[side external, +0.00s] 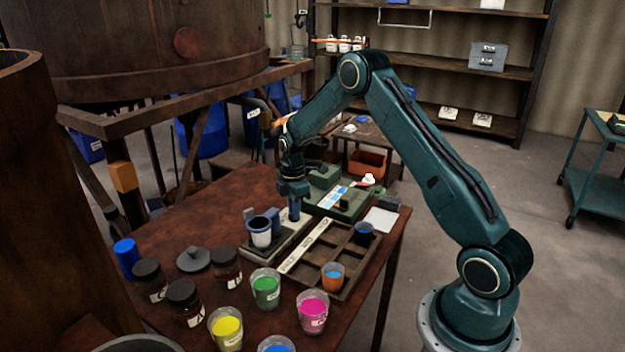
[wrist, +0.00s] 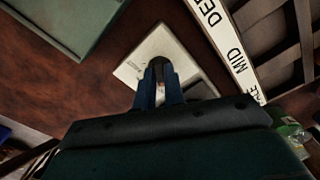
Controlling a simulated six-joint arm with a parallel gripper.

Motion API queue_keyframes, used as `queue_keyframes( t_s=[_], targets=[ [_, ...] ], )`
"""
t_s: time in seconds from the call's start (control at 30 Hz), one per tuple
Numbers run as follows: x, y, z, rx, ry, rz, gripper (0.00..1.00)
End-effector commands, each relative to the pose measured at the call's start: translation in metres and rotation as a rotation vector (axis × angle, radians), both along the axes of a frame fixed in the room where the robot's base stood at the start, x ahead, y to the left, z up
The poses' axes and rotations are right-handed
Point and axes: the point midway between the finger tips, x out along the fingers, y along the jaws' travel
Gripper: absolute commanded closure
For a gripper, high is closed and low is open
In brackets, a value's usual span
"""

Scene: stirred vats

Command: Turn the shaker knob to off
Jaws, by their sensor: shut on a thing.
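My gripper (side external: 294,214) points down at the shaker (side external: 268,252), a low grey unit on the wooden table. In the wrist view, my gripper's blue fingers (wrist: 160,80) are shut on a small dark knob (wrist: 158,62) on the shaker's pale top. The fingers cover most of the knob, so I cannot tell which way it is turned. The knob is hidden there by the fingers.
A divided wooden tray (side external: 318,268) with a lettered strip (side external: 304,246) lies right of the shaker. A green device (side external: 335,201) stands behind. Cups of green (side external: 266,288), yellow (side external: 226,328) and magenta (side external: 313,311) liquid and dark jars (side external: 184,300) crowd the front.

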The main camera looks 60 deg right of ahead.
Motion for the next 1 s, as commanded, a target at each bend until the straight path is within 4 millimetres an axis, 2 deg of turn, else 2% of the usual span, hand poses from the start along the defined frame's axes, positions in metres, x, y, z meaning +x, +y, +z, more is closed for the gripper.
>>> queue_keyframes(
  t_s=[0.37,0.4,0.5,0.83,1.0],
  targets=[
    [0.0017,0.0009,0.0011,0.001,-0.005,0.014,1.0],
    [0.0017,0.0009,0.0011,0.001,-0.005,0.013,0.87],
    [0.0014,0.0008,0.0009,0.0,-0.004,0.013,0.68],
    [0.0004,0.0003,0.0009,0.0,-0.001,0.009,0.67],
    [0.0008,0.0001,0.0074,-0.001,-0.003,0.009,0.67]
  ],
)
